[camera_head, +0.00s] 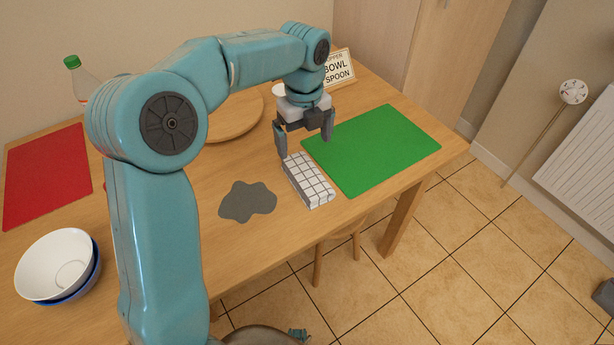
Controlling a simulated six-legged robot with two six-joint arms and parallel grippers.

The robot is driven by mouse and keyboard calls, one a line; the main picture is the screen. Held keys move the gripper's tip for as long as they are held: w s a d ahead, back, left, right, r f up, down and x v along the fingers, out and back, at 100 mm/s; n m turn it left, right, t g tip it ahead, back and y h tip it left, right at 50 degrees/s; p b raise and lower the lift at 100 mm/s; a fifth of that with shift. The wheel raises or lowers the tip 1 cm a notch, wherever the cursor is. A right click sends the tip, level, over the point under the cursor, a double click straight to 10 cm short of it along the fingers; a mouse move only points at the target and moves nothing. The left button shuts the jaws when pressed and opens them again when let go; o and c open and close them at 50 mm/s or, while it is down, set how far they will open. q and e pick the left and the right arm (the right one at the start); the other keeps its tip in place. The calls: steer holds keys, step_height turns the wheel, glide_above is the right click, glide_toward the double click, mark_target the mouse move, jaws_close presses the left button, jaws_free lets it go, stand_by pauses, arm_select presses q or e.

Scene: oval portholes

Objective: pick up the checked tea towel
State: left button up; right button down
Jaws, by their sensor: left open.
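The checked tea towel (310,181) is a folded white block with dark grid lines. It lies on the wooden table near the front edge, beside the left edge of the green mat. My left gripper (305,145) is open above the towel's far end, with its fingers pointing down. One finger is at the towel's left and the other is over the right, near the green mat. I cannot tell whether the fingers touch the towel.
The green mat (372,149) is bare. A dark grey patch (247,202) lies left of the towel. A round wooden board (235,120), a sign (339,68), a bottle (80,82), a red mat (47,174) and stacked bowls (55,265) are also on the table (190,250).

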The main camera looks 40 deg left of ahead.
arm_select(q)
glide_above(308, 173)
steer(key=f, duration=0.6)
steer(key=shift+s+a+b, duration=0.15)
steer(key=shift+s+b, duration=0.25)
steer(key=f, duration=0.3)
steer(key=f+b, duration=0.1)
steer(key=f, duration=0.1)
steer(key=shift+w+f, duration=0.25)
steer(key=shift+w, duration=0.05)
steer(key=c, duration=1)
steer(key=shift+r, duration=0.15)
step_height(308, 173, up, 20)
steer(key=p, duration=0.4)
steer(key=shift+p, duration=0.3)
